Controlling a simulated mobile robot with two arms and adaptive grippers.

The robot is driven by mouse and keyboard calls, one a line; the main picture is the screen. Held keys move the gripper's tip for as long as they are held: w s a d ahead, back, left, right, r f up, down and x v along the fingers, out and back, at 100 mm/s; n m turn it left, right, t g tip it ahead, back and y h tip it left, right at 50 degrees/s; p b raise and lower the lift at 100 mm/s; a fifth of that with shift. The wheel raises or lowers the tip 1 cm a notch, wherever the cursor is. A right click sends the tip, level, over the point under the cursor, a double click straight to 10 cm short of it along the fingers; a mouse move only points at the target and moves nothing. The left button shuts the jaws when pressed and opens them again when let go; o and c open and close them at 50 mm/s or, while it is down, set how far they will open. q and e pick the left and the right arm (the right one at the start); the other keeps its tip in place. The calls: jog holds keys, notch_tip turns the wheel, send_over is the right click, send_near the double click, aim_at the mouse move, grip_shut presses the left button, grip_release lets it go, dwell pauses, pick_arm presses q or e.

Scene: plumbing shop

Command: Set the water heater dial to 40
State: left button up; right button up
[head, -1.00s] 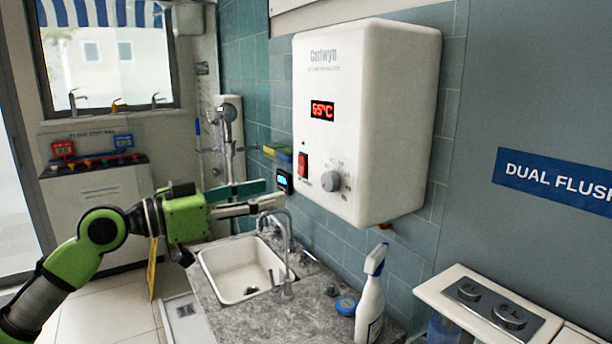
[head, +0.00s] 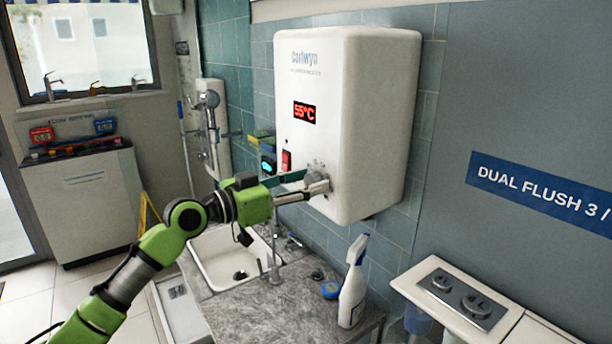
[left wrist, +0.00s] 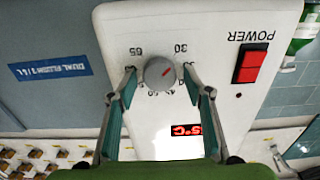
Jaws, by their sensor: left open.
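The white water heater (head: 375,120) hangs on the tiled wall. Its red display (head: 304,112) reads 55°C. My left gripper (head: 318,187) is at the heater's lower front, largely hiding the dial in the head view. In the left wrist view its open fingers (left wrist: 159,70) stand on either side of the dial, with gaps visible.
A red power switch (left wrist: 251,64) is beside the dial. Below are a sink (head: 222,262) with a tap (head: 274,262) and a spray bottle (head: 353,285) on the grey counter. A flush plate (head: 462,300) is at the lower right.

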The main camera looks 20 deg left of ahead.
pick_arm(q)
jog(key=c, duration=1.1)
jog(key=shift+o, duration=0.2)
jog(key=shift+f+m+b, duration=0.15)
jog(key=shift+m+b, duration=0.15)
jog(key=shift+b, duration=0.35)
jog(key=shift+d+f+m+b, duration=0.1)
jog(key=shift+m+b, duration=2.95)
jog(key=shift+m, duration=0.55)
jog(key=shift+d+m+b, duration=0.1)
jog(key=shift+m+b, duration=2.95)
jog(key=shift+m, duration=0.55)
jog(key=shift+s, duration=0.1)
